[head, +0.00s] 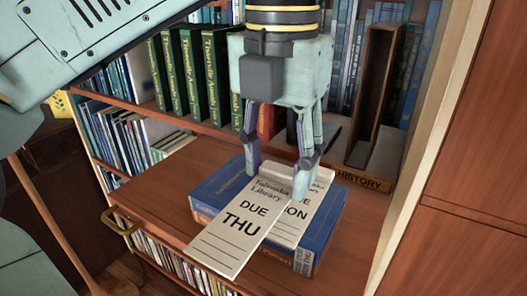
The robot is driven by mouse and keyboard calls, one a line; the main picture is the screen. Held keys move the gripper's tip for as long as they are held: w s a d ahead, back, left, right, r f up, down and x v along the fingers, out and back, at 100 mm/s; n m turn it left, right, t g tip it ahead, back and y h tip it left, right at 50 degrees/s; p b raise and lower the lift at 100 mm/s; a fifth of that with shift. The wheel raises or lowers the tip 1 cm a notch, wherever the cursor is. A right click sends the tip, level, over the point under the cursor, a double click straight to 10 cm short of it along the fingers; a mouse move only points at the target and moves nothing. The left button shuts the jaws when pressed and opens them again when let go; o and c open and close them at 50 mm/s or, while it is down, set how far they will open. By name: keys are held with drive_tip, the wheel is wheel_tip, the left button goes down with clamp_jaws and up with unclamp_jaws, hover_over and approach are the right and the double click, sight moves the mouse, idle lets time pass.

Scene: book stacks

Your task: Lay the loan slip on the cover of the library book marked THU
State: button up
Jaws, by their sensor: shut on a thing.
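A long white loan slip (232,238) reads "Library DUE THU". My gripper (279,183) points down and is shut on its upper end. The slip slants down to the left over a blue book (218,190), and its lower end reaches past the book's front edge. I cannot tell whether the slip touches the cover. A second white paper (290,231) lies on the cover, partly hidden under the slip; its visible letters end in "ON". The book lies flat on a wooden board, with a white label on its near right corner. No THU mark shows on the book itself.
The wooden board (150,200) has bare room left of the book. A wooden holder (372,95) stands behind right, above a "HISTORY" label (358,183). Green volumes (190,75) and other books fill the shelves behind. A cabinet side (475,150) rises at the right.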

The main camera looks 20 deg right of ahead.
drive_tip(key=w+p, duration=0.1)
drive_tip(key=w, duration=0.2)
drive_tip(key=w+d+p, duration=0.1)
drive_tip(key=w, duration=0.3)
drive_tip(key=w+d+f+p, duration=0.1)
drive_tip(key=w, duration=0.3)
drive_tip(key=shift+d+p, duration=0.25)
drive_tip(key=shift+p, duration=0.05)
drive_tip(key=shift+w+f, duration=0.1)
drive_tip(key=shift+f+p, duration=0.55)
drive_tip(key=shift+f, duration=1.15)
drive_tip(key=shift+f, duration=0.2)
drive_tip(key=o, duration=0.7)
drive_tip(key=shift+o, duration=0.2)
drive_tip(key=shift+r, duration=0.1)
